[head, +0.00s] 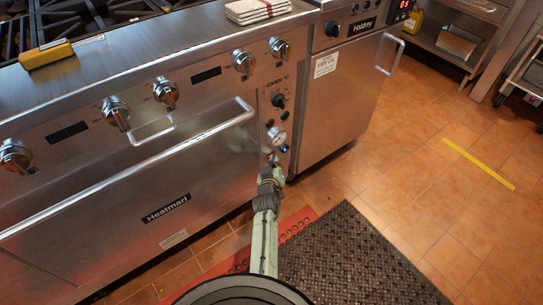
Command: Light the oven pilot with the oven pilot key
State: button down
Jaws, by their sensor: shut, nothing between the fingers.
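The oven control panel (268,110) is a narrow steel strip right of the oven door. It carries a black oven knob (278,100), a round white gauge (277,136) and a small blue glowing spot (284,148) just below the gauge. My gripper (271,163) is shut with nothing in it, close to the lower part of this panel below the gauge. Its fingertips are small, and I cannot tell whether they touch the panel. The oven pilot key cannot be made out; the gripper and arm hide part of the lower panel.
The oven door handle (120,167) sticks out left of my gripper, with several chrome burner knobs (165,92) above. A steel cabinet (345,95) stands to the right. A dark mat (345,255) and a red mat (215,268) lie below.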

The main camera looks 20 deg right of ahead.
jog(key=shift+s+f, duration=0.35)
jog(key=shift+f, duration=0.2)
jog(key=shift+s+d+f+p, duration=0.15)
jog(key=shift+s+p, duration=0.15)
jog(key=shift+s, duration=0.1)
jog(key=shift+s+d+f+p, duration=0.15)
jog(key=shift+s+p, duration=0.1)
jog(key=shift+s, duration=0.1)
jog(key=s+p, duration=0.1)
jog(key=p, duration=0.1)
jog(key=s+d+p, duration=0.1)
jog(key=s, duration=0.1)
jog(key=s+p, duration=0.1)
jog(key=p, duration=0.1)
jog(key=shift+s+d+r+p, duration=0.2)
jog(key=shift+d+r+p, duration=0.15)
